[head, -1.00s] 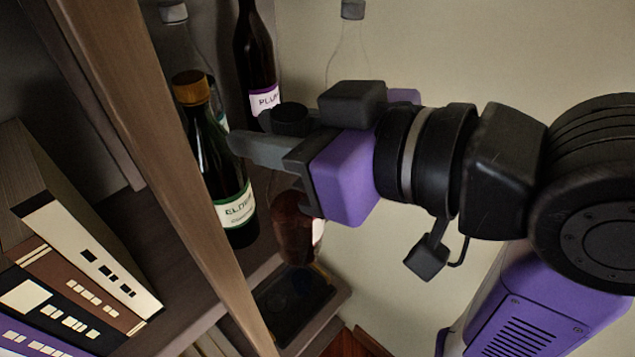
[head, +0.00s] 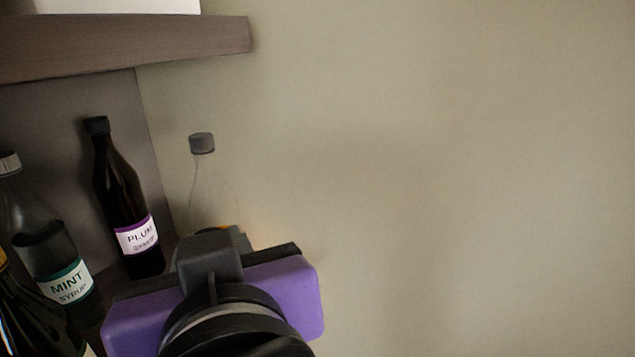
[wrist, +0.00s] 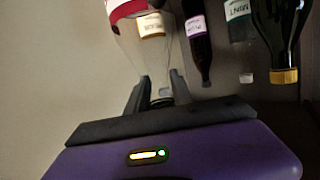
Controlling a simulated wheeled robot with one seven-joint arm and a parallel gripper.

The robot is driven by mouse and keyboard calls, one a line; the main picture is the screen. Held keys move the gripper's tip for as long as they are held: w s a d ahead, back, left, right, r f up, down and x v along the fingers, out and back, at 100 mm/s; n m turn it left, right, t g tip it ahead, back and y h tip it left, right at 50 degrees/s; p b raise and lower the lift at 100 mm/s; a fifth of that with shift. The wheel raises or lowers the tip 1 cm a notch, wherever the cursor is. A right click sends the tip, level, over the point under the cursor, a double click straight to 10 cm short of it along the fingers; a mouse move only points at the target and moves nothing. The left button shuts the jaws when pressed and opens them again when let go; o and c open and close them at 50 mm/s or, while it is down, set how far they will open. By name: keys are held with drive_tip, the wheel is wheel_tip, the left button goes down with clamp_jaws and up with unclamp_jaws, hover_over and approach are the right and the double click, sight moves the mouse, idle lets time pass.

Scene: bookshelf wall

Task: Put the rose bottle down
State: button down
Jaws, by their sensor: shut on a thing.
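My gripper (wrist: 156,90) is shut on the neck of a clear bottle, which I take to be the rose bottle (wrist: 128,42). Its red-edged label (wrist: 125,9) shows at the top of the wrist view, where the scene appears upside down. In the head view my gripper's purple body is at the bottom, seen from behind. It hides its fingers and the held bottle there. I cannot tell whether the bottle's base touches the shelf.
A clear grey-capped bottle (head: 202,145) stands just beyond my gripper. The plum syrup bottle (head: 120,195), mint syrup bottle (head: 66,282) and a gold-capped dark bottle (wrist: 285,40) stand to its left in the head view. An upper shelf (head: 120,45) overhangs; bare wall (head: 450,170) fills the right.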

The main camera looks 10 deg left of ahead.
drive_tip(key=w+a+f+p, duration=0.1)
drive_tip(key=w+a, duration=0.2)
drive_tip(key=a, duration=0.4)
drive_tip(key=w+a+f+m+h+p, duration=0.1)
drive_tip(key=w+a+f+p, duration=0.1)
drive_tip(key=w+a, duration=0.2)
drive_tip(key=shift+a+f+t+h, duration=0.3)
drive_tip(key=shift+a+t, duration=0.1)
drive_tip(key=shift+a, duration=1.05)
drive_tip(key=shift+f, duration=0.1)
drive_tip(key=c, duration=1.1)
unclamp_jaws()
